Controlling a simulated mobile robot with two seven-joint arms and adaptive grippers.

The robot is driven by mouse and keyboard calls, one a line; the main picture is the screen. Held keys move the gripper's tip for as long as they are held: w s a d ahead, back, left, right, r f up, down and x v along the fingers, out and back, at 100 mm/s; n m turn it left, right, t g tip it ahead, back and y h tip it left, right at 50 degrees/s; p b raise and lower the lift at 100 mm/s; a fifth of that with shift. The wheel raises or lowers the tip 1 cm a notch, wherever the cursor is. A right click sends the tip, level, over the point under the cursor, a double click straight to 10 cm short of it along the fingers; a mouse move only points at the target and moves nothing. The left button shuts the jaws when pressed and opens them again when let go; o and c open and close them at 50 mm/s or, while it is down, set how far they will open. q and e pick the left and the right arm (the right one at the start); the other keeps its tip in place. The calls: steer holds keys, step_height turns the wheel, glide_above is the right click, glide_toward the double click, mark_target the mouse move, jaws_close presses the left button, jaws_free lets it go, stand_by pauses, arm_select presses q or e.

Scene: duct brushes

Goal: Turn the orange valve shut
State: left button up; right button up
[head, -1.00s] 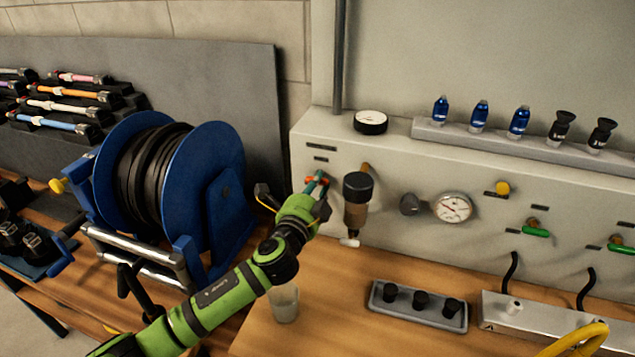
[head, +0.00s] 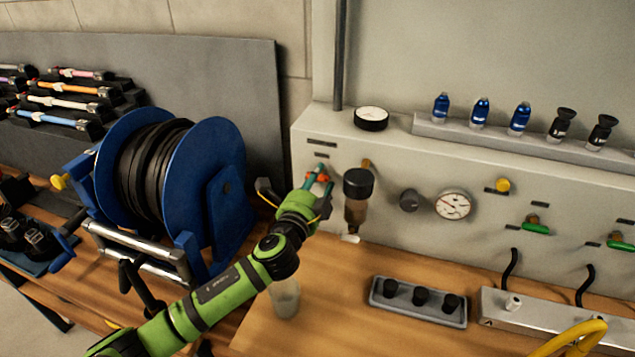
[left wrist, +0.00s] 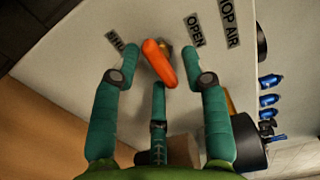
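The orange valve handle (left wrist: 160,63) is a short lever on the grey panel, tilted from upper left to lower right in the left wrist view. A label reading OPEN is at its right. In the head view the orange handle (head: 323,178) shows partly between my fingers, left of the dark filter bowl. My left gripper (left wrist: 160,55) has its teal fingers spread on both sides of the handle, with a third finger below. The side fingers look apart from it; contact with the lower finger is unclear. The left gripper (head: 318,180) reaches the panel. My right gripper is not in view.
The filter (head: 358,188) with a black cap stands close right of the left gripper. A blue hose reel (head: 215,165) is at left. A clear cup (head: 285,298) stands below the arm. A gauge (head: 453,206) and green-handled valves (head: 536,229) are farther right.

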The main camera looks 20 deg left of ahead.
arm_select(q)
steer(key=s, duration=1.2)
steer(key=shift+a, duration=0.25)
steer(key=shift+s, duration=0.1)
